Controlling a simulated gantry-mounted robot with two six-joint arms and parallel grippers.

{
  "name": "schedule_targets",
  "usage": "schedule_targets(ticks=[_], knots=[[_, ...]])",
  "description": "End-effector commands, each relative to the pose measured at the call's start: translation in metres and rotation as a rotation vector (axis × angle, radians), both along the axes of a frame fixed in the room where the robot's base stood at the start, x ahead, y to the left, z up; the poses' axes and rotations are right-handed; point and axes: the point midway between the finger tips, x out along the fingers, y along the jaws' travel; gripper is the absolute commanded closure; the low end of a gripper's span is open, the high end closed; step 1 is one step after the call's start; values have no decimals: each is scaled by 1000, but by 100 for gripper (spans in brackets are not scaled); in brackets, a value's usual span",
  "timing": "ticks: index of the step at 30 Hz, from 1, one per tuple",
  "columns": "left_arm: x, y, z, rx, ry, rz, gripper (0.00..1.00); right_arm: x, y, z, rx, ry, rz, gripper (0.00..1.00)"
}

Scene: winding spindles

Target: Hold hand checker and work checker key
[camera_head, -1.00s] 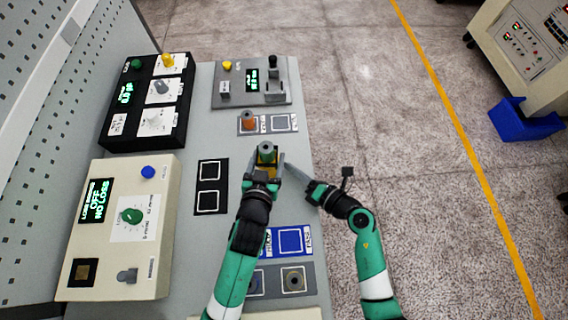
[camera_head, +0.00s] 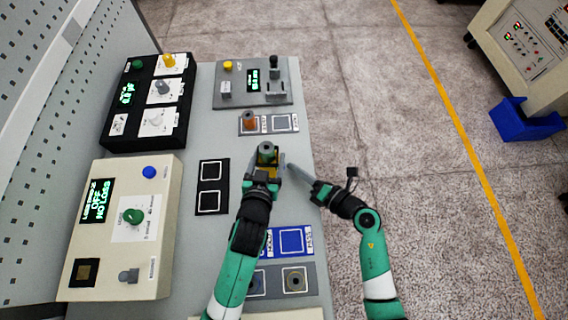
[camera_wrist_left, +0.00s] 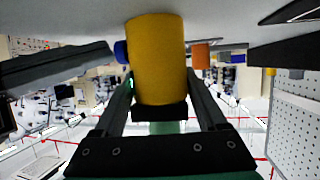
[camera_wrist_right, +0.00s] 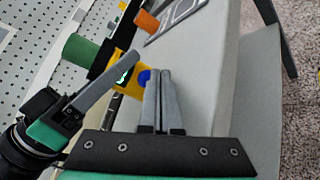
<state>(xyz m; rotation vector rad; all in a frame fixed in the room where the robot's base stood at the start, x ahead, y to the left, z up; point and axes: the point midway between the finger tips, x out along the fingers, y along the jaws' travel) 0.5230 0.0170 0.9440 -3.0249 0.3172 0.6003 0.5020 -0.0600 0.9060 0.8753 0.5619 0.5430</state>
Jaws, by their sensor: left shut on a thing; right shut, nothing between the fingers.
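My left gripper (camera_head: 264,178) is shut on the yellow hand checker (camera_wrist_left: 156,60), holding it above the table. The checker also shows in the right wrist view (camera_wrist_right: 130,88), with a lit green display. A blue key (camera_wrist_right: 144,76) sticks out of its side. A green cylinder (camera_wrist_right: 80,48) shows at the checker's far end. My right gripper (camera_head: 288,165) is shut and empty. Its fingertips (camera_wrist_right: 160,74) are close beside the blue key; I cannot tell whether they touch it.
A black pad with two squares (camera_head: 210,186) lies left of the left gripper. An orange spindle (camera_head: 249,120) stands on a grey pad behind. A blue pad (camera_head: 290,241) lies nearer. Control boxes stand at the left (camera_head: 165,255) and back (camera_head: 225,88). The table's right edge is close by.

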Motion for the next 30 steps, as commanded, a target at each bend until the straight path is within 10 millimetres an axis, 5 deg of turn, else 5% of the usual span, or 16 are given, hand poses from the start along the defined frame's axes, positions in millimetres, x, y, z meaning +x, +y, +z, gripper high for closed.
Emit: schedule_targets(ticks=[16,30], knots=[[-1,1,-3,3,6,2,97,-3,-47,0,-1,0,-4,100],[-1,1,-3,3,5,2,97,-3,-51,0,-1,0,-3,100]])
